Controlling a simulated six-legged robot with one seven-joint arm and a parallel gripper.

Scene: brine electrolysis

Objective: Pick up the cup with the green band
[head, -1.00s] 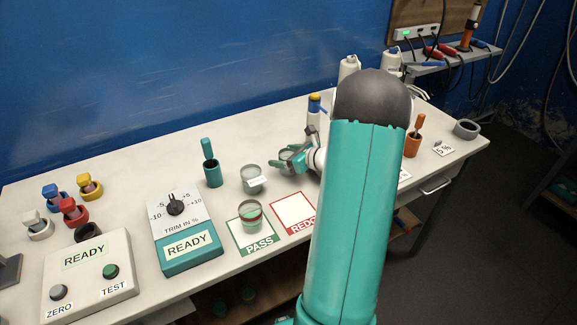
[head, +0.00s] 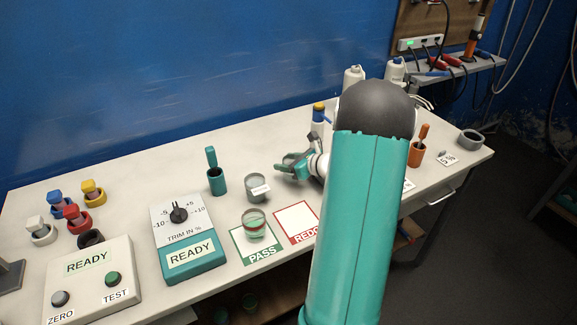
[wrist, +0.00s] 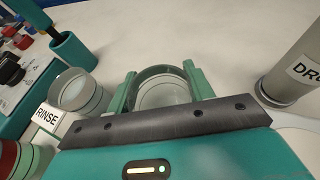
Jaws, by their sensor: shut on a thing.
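My gripper (head: 291,167) is at the bench behind the RINSE cup and the REDO card. In the wrist view, its two green fingers (wrist: 160,88) are shut on a clear cup (wrist: 163,95), one finger on each side. A dark green band shows around this cup near its rim. Its lower part is hidden by my gripper, and I cannot tell whether it touches the bench. In the head view the held cup is mostly hidden by the fingers.
The RINSE cup (head: 257,189) stands close left of my gripper. A red-banded cup (head: 254,226) stands on the PASS card (head: 240,246). The REDO card (head: 297,219) is empty. A grey container labelled DR… (wrist: 290,75) stands right in the wrist view.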

